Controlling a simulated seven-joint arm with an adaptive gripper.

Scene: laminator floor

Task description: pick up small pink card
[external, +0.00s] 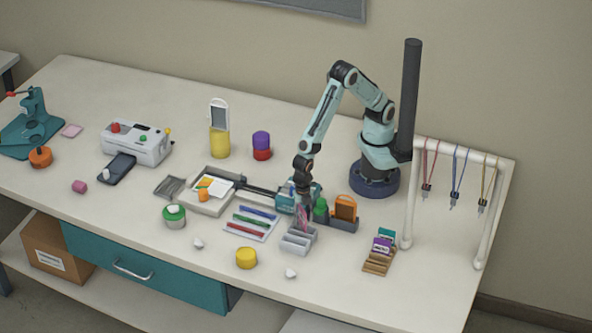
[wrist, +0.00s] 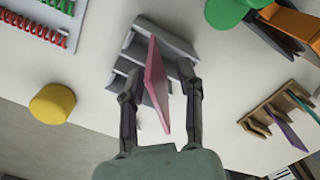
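A thin pink card (external: 303,218) stands upright in a grey stepped holder (external: 297,241) near the table's front. In the wrist view the card (wrist: 156,85) shows nearly edge-on, rising from the holder (wrist: 180,51). My gripper (wrist: 156,75) is open, with one finger on each side of the card and a visible gap on both sides. In the external view my gripper (external: 303,203) points down over the holder and partly hides the card.
A dark tray with an orange item (external: 345,207) and a green item (external: 320,207) stands close behind the holder. A tray of coloured combs (external: 250,222) is at its left. A wooden card rack (external: 377,266) and a yellow cylinder (external: 246,258) stand nearby.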

